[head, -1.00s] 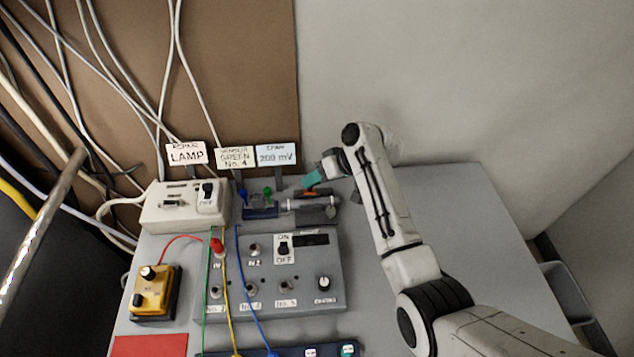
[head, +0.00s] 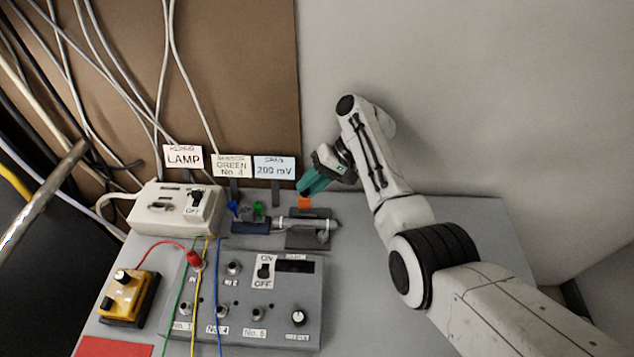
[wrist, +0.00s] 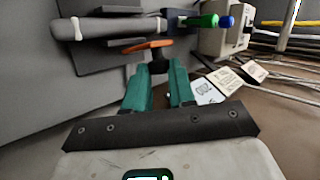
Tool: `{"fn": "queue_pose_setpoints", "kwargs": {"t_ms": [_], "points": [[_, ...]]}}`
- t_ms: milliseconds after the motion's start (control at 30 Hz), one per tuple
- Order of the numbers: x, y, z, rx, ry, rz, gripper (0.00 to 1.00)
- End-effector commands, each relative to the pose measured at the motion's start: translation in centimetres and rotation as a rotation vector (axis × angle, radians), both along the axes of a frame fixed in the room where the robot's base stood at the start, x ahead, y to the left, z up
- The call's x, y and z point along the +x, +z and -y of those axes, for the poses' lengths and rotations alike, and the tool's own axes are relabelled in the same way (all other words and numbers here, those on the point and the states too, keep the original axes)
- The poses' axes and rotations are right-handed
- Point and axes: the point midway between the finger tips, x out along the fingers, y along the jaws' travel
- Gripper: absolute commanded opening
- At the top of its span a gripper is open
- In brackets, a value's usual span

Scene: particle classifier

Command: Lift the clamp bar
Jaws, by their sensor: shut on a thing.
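The clamp bar (head: 305,202) shows as a small orange piece just below my teal fingertips in the head view. In the wrist view it is an orange bar (wrist: 147,46) with a dark stem between my fingers. My gripper (head: 302,191) is shut on it, pointing down and left; its fingers also show in the wrist view (wrist: 161,70). The orange piece stands above a dark grey holder (head: 308,241). A pale cylinder (head: 292,224) lies across this holder. The exact grip on the stem is partly hidden by the fingers.
Green and blue plugs (head: 257,208) stand left of the holder. The lamp box (head: 160,212), signs (head: 275,167) and grey control panel (head: 240,305) stand close by. A yellow box (head: 130,297) sits at the front left. The bench (head: 465,225) is clear to the right.

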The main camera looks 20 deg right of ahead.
Motion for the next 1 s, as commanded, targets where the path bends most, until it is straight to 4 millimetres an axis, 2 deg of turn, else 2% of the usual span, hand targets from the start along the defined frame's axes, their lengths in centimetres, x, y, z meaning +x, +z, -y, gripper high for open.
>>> {"fn": "queue_pose_setpoints", "kwargs": {"t_ms": [400,433,667,1000], "points": [[0.01,-0.11,-0.1,0.001,-0.002,-0.004,0.0],[0.01,-0.11,-0.1,0.001,-0.002,-0.004,0.26],[-0.01,-0.09,-0.1,0.001,0.0,-0.004,0.48],[0.03,0.4,-0.11,0.001,-0.001,-0.003,0.5]]}}
